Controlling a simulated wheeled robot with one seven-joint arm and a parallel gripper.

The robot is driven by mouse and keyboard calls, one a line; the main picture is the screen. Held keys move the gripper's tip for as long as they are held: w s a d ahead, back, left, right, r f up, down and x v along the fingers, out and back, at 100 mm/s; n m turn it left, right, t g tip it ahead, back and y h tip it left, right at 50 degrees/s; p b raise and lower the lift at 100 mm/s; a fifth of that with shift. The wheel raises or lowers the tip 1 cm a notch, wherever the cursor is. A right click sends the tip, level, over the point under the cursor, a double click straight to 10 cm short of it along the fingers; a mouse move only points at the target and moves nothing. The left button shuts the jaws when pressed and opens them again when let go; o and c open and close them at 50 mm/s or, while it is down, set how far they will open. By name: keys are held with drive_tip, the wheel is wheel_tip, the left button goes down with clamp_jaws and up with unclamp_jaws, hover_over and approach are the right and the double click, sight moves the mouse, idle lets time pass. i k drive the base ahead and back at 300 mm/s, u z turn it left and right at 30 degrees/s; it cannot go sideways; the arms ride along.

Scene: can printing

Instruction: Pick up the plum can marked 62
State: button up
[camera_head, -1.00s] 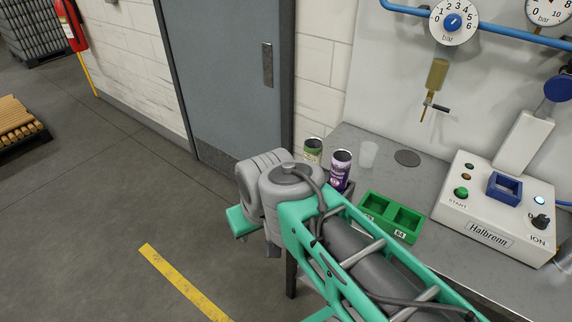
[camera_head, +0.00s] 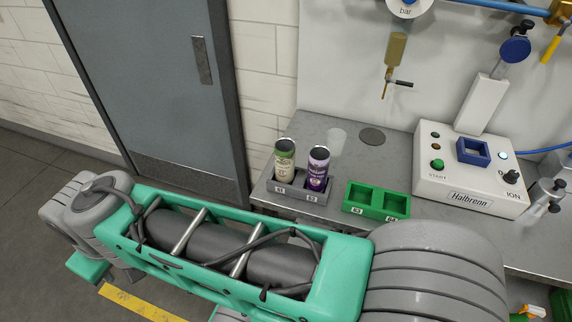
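The plum can (camera_head: 318,171) stands upright in the right slot of a grey holder (camera_head: 300,192), above the label 62. A green and cream can (camera_head: 284,162) stands in the left slot, above the label 61. Both cans show their dark round tops and are apart from my arm. My arm's teal and grey links cross the lower part of the picture, in front of the table. My gripper is not visible in this view.
A green holder (camera_head: 376,200) labelled 63 and 64 has two empty slots. A clear cup (camera_head: 336,139) and a dark disc (camera_head: 372,136) are behind on the metal table.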

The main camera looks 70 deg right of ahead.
sight(319, 156)
drive_tip(key=z, duration=0.3)
drive_tip(key=i, duration=0.8)
drive_tip(key=z, duration=0.9)
drive_tip(key=i, duration=0.35)
drive_tip(key=z, duration=0.35)
